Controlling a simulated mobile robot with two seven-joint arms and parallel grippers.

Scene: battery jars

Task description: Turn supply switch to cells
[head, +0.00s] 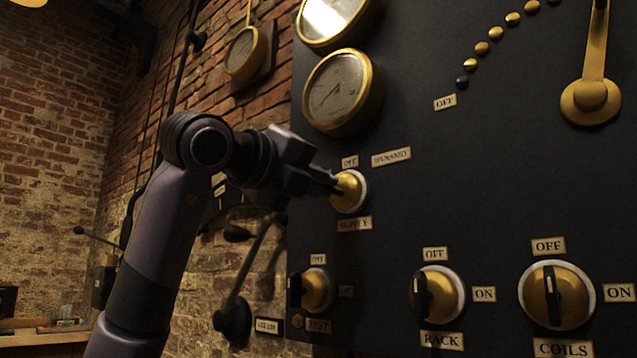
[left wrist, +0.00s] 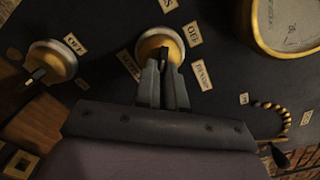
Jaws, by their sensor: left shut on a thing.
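The supply switch (head: 352,192) is a round brass knob in a pale ring on the dark panel, with a SUPPLY label (head: 354,224) below it. Its OFF label (head: 349,161) is above and its DYNAMO label (head: 391,157) is to the upper right. My left gripper (head: 336,186) reaches in from the left and is shut on the switch's handle, which the fingers mostly hide. In the left wrist view the fingers (left wrist: 163,66) meet the knob (left wrist: 160,42). A label ending in S (left wrist: 168,5) is cut off at the top there. My right gripper is out of view.
Below are a TEST switch (head: 318,291), a RACK switch (head: 439,293) and a COILS switch (head: 557,296). A round gauge (head: 340,92) is just above the supply switch. A large brass lever (head: 592,75) is at the upper right. A brick wall (head: 60,150) stands at the left.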

